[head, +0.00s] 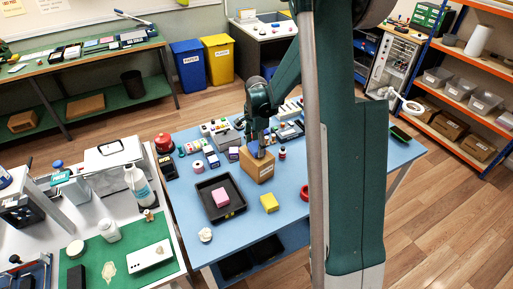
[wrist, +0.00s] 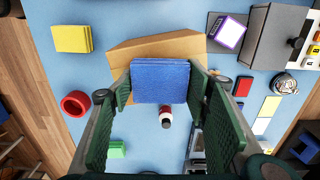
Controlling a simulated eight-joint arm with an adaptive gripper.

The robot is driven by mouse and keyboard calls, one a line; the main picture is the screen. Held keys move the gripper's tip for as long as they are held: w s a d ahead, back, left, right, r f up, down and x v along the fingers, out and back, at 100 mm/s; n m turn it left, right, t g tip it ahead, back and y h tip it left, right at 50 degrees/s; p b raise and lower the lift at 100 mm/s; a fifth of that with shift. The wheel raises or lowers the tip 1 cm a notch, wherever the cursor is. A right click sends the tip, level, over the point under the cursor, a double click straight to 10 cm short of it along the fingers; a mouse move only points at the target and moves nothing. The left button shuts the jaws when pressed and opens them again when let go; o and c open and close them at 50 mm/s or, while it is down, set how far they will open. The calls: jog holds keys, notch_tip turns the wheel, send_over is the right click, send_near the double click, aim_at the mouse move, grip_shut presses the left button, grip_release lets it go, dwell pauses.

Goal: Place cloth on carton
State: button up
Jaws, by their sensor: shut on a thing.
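My gripper (wrist: 159,84) is shut on a blue folded cloth (wrist: 160,78), with one finger at each side of it. The brown carton (wrist: 150,46) lies beneath and beyond the cloth in the wrist view, partly hidden by it. In the head view, the carton (head: 258,169) stands upright on the blue table and my gripper (head: 256,146) is right over its top. A little of the blue cloth (head: 258,153) shows there at the carton's top. I cannot tell whether the cloth touches the carton.
A yellow block-like piece (head: 269,203) and a red ring (head: 304,192) lie near the carton. A black tray (head: 232,207) with a pink piece stands to the left. Small boxes, including a purple one (wrist: 229,32), crowd the back. The table front is mostly clear.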

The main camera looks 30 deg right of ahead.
aim_at(256, 146)
jog(key=shift+f, duration=0.3)
jog(key=shift+f, duration=0.1)
jog(key=o, duration=0.8)
jog(key=shift+c, duration=0.2)
notch_tip(256, 146, up, 12)
dwell(0.5)
jog(key=shift+s+r, duration=0.1)
jog(key=shift+r, duration=0.1)
dwell(0.4)
